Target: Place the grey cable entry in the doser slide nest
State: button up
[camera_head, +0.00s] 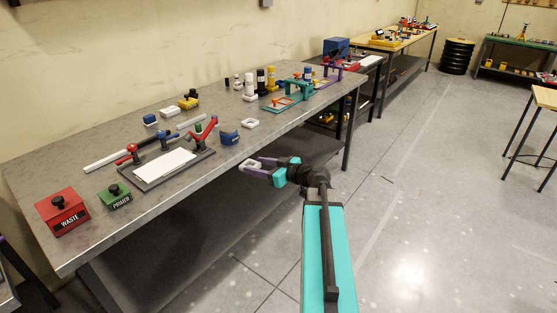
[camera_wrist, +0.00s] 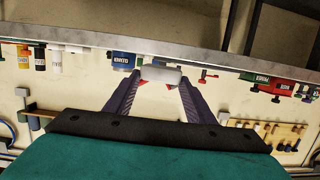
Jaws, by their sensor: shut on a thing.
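My gripper (camera_head: 254,168) is shut on a pale grey-white block-like part in front of the bench's long edge, at about bench-top height. The held part (camera_head: 247,166) also shows in the wrist view (camera_wrist: 160,75), between the tips of the purple fingers; it looks like the grey cable entry. I cannot surely tell which fixture is the doser slide nest. A teal fixture with an orange part (camera_head: 283,102) stands towards the far end of the bench. A blue labelled block (camera_head: 229,138) sits near the front edge, and it shows upside down in the wrist view (camera_wrist: 124,58).
The grey bench (camera_head: 180,190) carries a dark plate with red and blue clamps (camera_head: 165,172), a red WASTE box (camera_head: 63,214), a green PRIMER box (camera_head: 115,198) and several bottles. A white part (camera_head: 250,124) lies near the edge.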

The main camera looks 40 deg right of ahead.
jog(key=s+a+f+n+g+y, duration=0.1)
jog(key=a+n+g+y, duration=0.2)
jog(key=a, duration=1.3)
jog(key=a+f+n+g+y, duration=0.2)
jog(key=a+n+y, duration=0.3)
jog(key=a, duration=1.2)
jog(key=shift+s+f+g+y, duration=0.15)
jog(key=shift+s+g+y, duration=0.25)
jog(key=shift+y, duration=0.1)
